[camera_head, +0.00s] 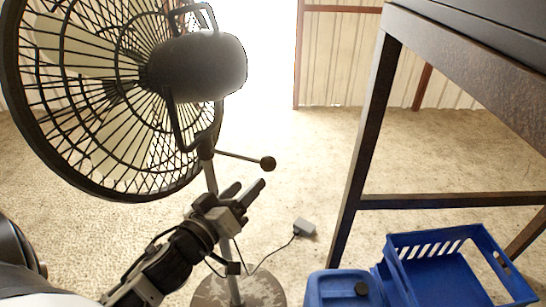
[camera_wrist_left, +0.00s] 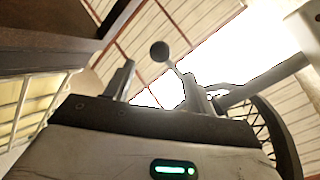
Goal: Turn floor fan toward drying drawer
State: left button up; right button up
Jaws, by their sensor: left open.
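The floor fan (camera_head: 100,100) stands at the left in the head view, its round black cage and dark motor housing (camera_head: 205,65) on a pole above a round base (camera_head: 240,292). A thin rod with a dark ball knob (camera_head: 267,163) sticks out to the right from below the housing. My left gripper (camera_head: 250,190) is open and empty, just below the knob and in front of the pole. In the left wrist view the knob (camera_wrist_left: 160,51) shows beyond and between the two fingers (camera_wrist_left: 160,85), apart from them. I cannot make out a drying drawer for certain. My right gripper is out of view.
A dark metal frame (camera_head: 361,150) stands at the right. A blue crate (camera_head: 440,285) and a blue container with a dark cap (camera_head: 325,290) sit by it. A cable runs to a small grey box (camera_head: 304,228) on the floor. The floor behind is clear.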

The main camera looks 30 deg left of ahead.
aim_at(267, 165)
pick_arm(q)
jog(key=w+p, duration=0.1)
jog(key=w, duration=1)
jog(key=shift+w, duration=0.2)
grip_shut()
